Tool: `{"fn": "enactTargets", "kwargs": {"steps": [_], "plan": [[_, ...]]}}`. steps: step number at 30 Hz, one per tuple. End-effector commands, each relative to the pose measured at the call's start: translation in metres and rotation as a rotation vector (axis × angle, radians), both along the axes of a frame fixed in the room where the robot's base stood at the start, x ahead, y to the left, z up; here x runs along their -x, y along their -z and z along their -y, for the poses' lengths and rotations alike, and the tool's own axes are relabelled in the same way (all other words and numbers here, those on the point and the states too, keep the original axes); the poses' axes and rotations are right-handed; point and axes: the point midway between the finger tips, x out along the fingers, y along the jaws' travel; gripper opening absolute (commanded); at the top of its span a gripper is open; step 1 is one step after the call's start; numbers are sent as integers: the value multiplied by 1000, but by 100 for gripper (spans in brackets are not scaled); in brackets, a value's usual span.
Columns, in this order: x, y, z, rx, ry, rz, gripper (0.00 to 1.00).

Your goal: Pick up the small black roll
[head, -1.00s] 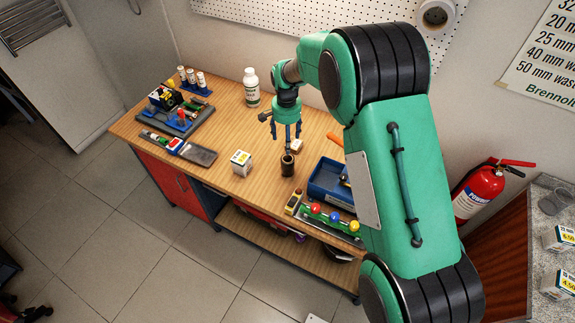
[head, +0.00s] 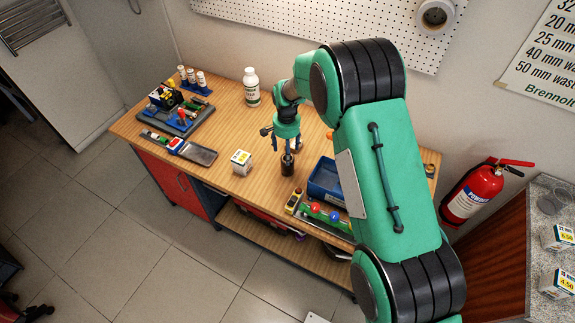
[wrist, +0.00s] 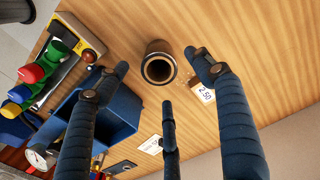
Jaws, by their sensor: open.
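The roll lies between and beyond the fingertips there, with no visible contact. The fingers cover part of the roll in the head view.
A blue bin (head: 326,184) and a tray of coloured items (head: 318,212) stand right of the roll. A small white box (head: 241,162) stands to its left. A white bottle (head: 251,88) is at the back.

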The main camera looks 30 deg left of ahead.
Motion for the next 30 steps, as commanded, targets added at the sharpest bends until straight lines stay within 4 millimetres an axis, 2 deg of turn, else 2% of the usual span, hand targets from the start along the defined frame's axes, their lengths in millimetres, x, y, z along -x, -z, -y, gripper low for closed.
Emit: {"fn": "enactTargets", "kwargs": {"steps": [6,20,30], "plan": [[0,13,0,0,0,0,67],[0,16,0,0,0,0,67],[0,45,4,1,0,-1,67]]}}
